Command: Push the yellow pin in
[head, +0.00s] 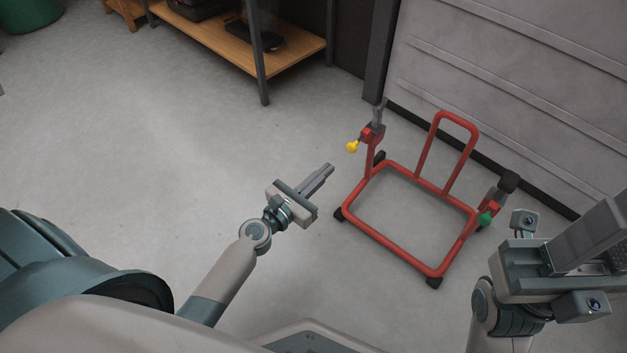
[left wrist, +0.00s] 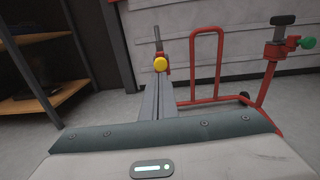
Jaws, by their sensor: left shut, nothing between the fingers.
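The yellow pin (head: 352,146) is a round yellow knob on the left upright of the red stand (head: 390,230). In the left wrist view the yellow pin (left wrist: 160,64) appears straight beyond my fingertips, its round face towards me. My left gripper (head: 328,170) is shut and empty, pointing at the upright, with a visible gap to the pin in the head view. Its fingers also show in the left wrist view (left wrist: 158,82). My right gripper (head: 598,236) is at the right edge; whether its fingers are apart is unclear.
A green knob (head: 486,218) is on the stand's right upright, and a red hoop (head: 447,150) rises at its back. A shelf unit (head: 262,60) stands at the back, beside a panelled wall (head: 520,90). The floor left of the stand is clear.

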